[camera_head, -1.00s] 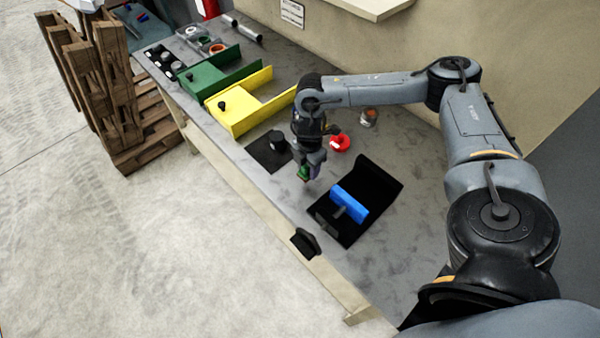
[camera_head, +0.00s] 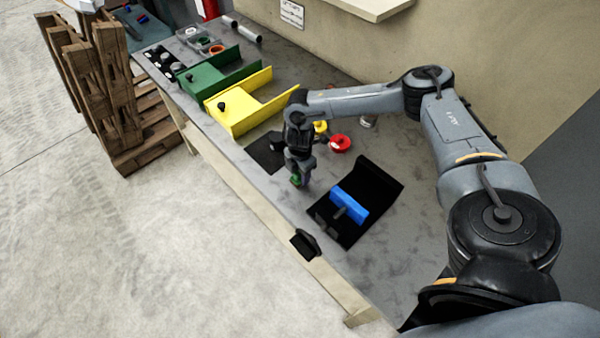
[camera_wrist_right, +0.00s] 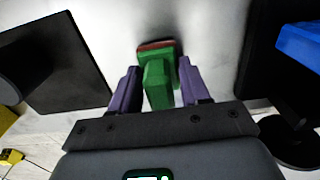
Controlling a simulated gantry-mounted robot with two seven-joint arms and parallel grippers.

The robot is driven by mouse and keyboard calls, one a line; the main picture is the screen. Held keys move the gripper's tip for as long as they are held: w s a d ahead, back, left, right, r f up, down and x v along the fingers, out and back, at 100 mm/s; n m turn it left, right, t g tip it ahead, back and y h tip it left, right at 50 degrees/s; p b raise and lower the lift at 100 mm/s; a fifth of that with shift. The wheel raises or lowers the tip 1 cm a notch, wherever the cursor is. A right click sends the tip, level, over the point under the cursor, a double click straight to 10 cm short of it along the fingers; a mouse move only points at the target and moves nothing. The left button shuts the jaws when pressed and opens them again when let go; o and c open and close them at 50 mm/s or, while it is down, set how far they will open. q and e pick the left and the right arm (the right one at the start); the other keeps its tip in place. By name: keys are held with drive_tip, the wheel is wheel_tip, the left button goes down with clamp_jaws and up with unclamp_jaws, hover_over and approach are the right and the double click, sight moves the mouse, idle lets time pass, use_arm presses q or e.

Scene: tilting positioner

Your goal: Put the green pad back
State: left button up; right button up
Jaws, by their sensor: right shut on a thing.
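The green pad (camera_wrist_right: 158,84) is a small green block with a reddish-brown far edge. My right gripper (camera_wrist_right: 155,92) is shut on it with its purple fingers on both sides. In the head view the pad (camera_head: 296,181) shows as a small green piece below my right gripper (camera_head: 300,176), above the grey table between a black square plate (camera_head: 262,152) and the black tilted fixture (camera_head: 377,182) with the blue block (camera_head: 350,203). Whether the pad touches the table is hard to tell. My left gripper is in neither view.
A yellow bracket (camera_head: 240,107) and a green bracket (camera_head: 208,77) stand farther along the table. A red round part (camera_head: 340,143) lies behind my right gripper. A black knob (camera_head: 305,242) is on the table's front edge. Bare table lies right of the black fixture.

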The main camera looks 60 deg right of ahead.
drive_tip(key=shift+f, duration=0.15)
drive_tip(key=o, duration=1)
drive_tip(key=shift+r, duration=0.35)
wheel_tip(320, 180, up, 10)
drive_tip(key=shift+r+p, duration=0.25)
drive_tip(key=shift+p, duration=0.65)
drive_tip(key=shift+r, duration=0.6)
